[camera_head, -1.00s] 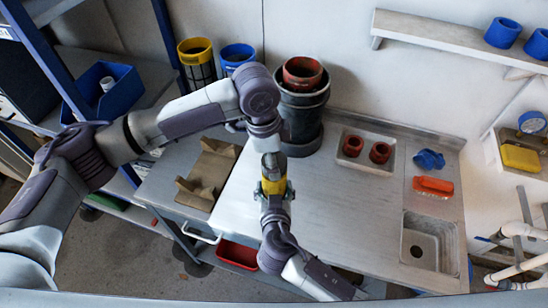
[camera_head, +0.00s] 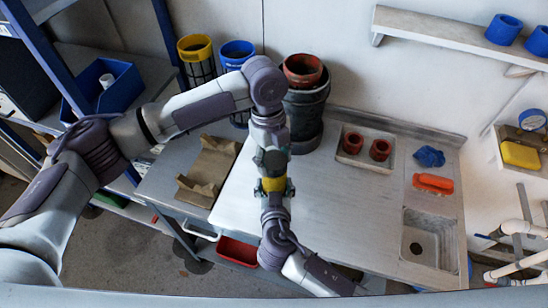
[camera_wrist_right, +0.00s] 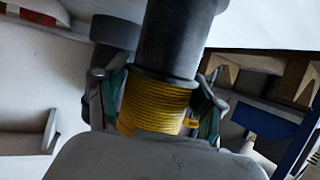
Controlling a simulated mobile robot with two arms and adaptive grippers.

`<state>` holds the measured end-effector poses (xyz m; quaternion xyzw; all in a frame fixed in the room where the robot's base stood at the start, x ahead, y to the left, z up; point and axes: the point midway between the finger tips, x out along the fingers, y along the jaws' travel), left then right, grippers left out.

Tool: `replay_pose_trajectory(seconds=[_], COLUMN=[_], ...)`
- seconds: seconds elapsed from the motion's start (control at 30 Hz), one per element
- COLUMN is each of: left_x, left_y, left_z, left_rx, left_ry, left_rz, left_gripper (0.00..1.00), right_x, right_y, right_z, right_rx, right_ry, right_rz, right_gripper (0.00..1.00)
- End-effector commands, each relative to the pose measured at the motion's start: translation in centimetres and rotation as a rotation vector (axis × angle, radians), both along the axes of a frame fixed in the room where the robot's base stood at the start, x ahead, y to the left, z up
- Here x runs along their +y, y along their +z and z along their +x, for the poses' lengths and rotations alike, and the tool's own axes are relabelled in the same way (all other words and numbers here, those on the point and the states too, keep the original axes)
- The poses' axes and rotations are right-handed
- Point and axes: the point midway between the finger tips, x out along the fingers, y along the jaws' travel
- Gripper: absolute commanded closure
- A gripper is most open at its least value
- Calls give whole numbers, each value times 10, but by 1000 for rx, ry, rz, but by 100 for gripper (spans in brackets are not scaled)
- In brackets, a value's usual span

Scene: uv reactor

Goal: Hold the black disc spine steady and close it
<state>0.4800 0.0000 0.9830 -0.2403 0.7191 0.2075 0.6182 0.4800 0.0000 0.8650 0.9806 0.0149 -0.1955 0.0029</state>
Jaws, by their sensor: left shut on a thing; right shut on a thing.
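The black disc spine (camera_wrist_right: 180,40) carries a stack of yellow rings (camera_wrist_right: 155,105) and stands roughly upright in the right wrist view. Its dark cylinder rises above the rings. My right gripper (camera_wrist_right: 160,103) has green-padded fingers on both sides of the yellow rings and is shut on the spine's assembly. In the head view the yellow rings (camera_head: 274,185) show between my two grippers. My left gripper (camera_head: 271,162) comes down from above and is shut on the upper part of the assembly. My right gripper (camera_head: 275,198) is below it. The left fingertips' contact is mostly hidden.
A black bucket (camera_head: 305,108) with a red-brown ring stands behind. A brown cradle (camera_head: 210,165) is at the left. The bench middle is clear.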

Motion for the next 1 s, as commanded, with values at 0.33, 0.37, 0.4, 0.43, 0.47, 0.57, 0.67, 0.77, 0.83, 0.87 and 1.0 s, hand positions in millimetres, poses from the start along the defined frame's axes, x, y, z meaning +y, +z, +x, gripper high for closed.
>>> replay_pose_trajectory(seconds=[0.33,0.37,0.4,0.43,0.47,0.57,0.67,0.77,0.83,0.87,1.0], left_x=[-1,-1,-1,-1,-1,-1,-1,-1,0,0,0], left_y=[0,0,0,0,0,0,0,0,0,0,0], left_z=[1,1,1,1,1,1,1,1,1,1,1], left_rx=[-2,-1,-1,0,-1,-3,-2,0,0,0,-1], left_ry=[-857,-933,-1034,-1110,-1181,-1389,-1528,-1594,-1607,-1608,-1605], left_rz=[2,3,3,3,2,3,2,1,1,1,0], left_gripper=[65,65,65,65,65,65,65,65,65,65,65], right_x=[-1,-1,-1,-1,-1,-1,-1,-1,-1,-1,-1], right_y=[-1,-1,-1,-1,-1,-1,-1,-1,-1,-1,-1], right_z=[0,0,0,0,0,0,0,0,0,0,0], right_rx=[1,2,2,2,2,2,2,2,2,2,2], right_ry=[-1,-1,-1,-1,-1,-1,-1,-1,-1,-1,-1], right_rz=[0,-1,0,0,0,-1,-1,-1,-1,-1,0], right_gripper=[100,100,100,100,100,100,100,100,100,100,100])
